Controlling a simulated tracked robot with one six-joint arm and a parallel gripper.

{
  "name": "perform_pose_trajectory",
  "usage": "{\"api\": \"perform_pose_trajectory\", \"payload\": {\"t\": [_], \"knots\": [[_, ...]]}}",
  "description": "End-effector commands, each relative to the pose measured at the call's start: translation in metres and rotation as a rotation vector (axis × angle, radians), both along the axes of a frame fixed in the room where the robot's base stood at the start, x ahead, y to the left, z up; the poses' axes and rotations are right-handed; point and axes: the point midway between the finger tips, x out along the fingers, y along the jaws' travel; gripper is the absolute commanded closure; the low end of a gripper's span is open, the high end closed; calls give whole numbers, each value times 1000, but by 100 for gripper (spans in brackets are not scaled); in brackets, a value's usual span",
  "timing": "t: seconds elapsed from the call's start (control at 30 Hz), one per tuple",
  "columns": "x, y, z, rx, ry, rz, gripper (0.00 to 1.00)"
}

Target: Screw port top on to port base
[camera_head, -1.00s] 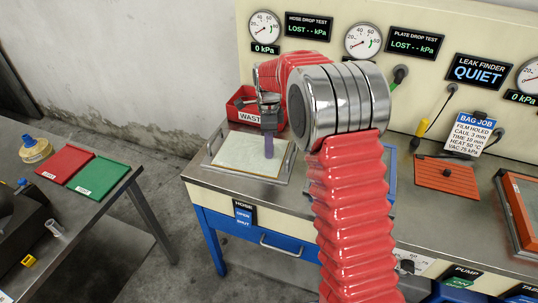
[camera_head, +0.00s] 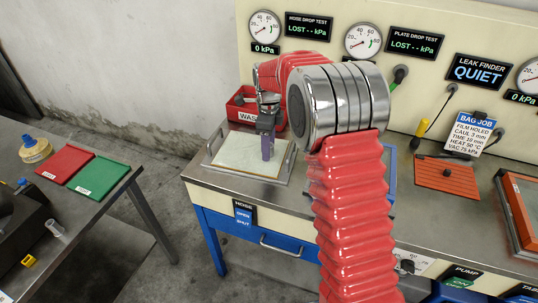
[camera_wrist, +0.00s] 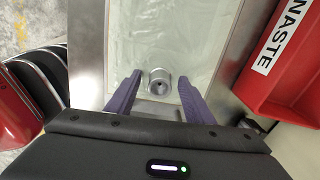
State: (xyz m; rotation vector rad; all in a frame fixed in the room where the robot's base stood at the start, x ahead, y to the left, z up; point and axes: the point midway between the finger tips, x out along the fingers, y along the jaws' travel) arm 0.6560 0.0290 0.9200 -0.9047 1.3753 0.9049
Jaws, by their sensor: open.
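My gripper (camera_wrist: 160,78) is open, its two purple fingers apart. In the wrist view a small round metal port piece (camera_wrist: 159,88), with a dark hole in its middle, stands on the pale filmed panel (camera_wrist: 185,20). It lies between the fingertips, and no finger is seen touching it. I cannot tell whether it is the base alone or has the top on. In the head view my gripper (camera_head: 267,156) points down over the panel (camera_head: 236,159) on the bench; the port piece cannot be made out there.
The red waste bin (camera_head: 240,106) stands close behind the panel; it is at the right in the wrist view (camera_wrist: 285,75). A metal tray (camera_head: 212,152) frames the panel. At the left a separate table holds a red plate (camera_head: 66,163) and a green plate (camera_head: 97,178).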

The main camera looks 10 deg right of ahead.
Motion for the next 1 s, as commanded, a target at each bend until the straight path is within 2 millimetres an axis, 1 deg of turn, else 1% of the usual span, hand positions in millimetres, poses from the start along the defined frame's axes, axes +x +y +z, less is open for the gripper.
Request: {"api": "perform_pose_trajectory", "payload": {"t": [0.27, 0.37, 0.47, 0.57, 1.0], "knots": [[0, 0, 1, 0, 0, 1, 52], [0, 0, 6, 0, -1, 1, 52], [1, 0, 16, 0, -2, 1, 52], [1, 0, 30, 0, -2, 1, 52], [1, 0, 107, 0, -3, 1, 52]]}}
